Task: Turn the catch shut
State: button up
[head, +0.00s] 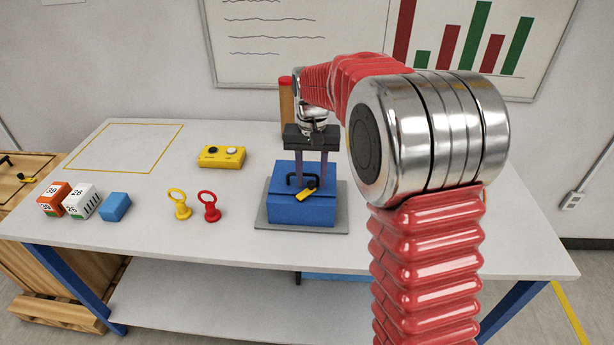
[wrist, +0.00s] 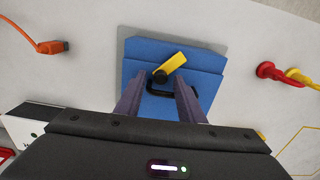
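A blue box (head: 302,212) stands on a grey plate (head: 262,221), with its lid (head: 280,184) down. A black handle (head: 290,181) is on the lid. The catch is a yellow lever (head: 305,194) on a dark round pivot at the lid's front; it lies slanted, pointing down-left in the head view. It also shows slanted in the wrist view (wrist: 172,63). My gripper (head: 311,183) points down over the lid. Its fingers are apart, one on each side of the handle and pivot, with nothing seen between them touching both. Whether the tips touch the lid cannot be told.
Left of the box stand a red ring piece (head: 210,207) and a yellow one (head: 180,204), a blue cube (head: 115,207) and printed cubes (head: 83,202). A yellow button box (head: 222,156) is behind them. An orange connector (wrist: 52,47) lies across from these. The table's front strip is clear.

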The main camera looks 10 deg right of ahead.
aim_at(311, 181)
jog(key=shift+r, duration=0.15)
notch_tip(311, 181, up, 13)
jog(key=shift+r, duration=0.15)
dwell(0.6)
jog(key=shift+c, duration=0.5)
